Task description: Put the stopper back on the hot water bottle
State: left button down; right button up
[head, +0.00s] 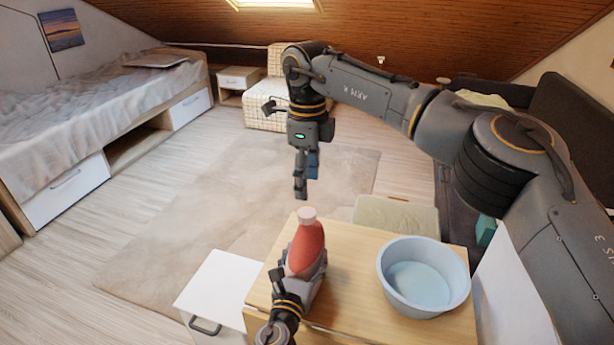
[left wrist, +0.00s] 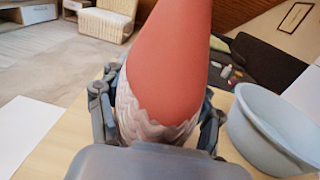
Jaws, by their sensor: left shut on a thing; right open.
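I cannot tell whether the pale top is the stopper or the bare neck; no separate stopper is distinguishable.
A light blue basin (head: 423,278) stands on the right of the wooden table (head: 360,255), and shows in the left wrist view (left wrist: 270,130). Open carpet (head: 220,205) lies beyond; a bed is far left.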

aim_at(307, 212)
jog(key=shift+f, duration=3.95)
grip_shut()
jog(key=shift+o, duration=0.8)
grip_release()
notch_tip(307, 212, up, 12)
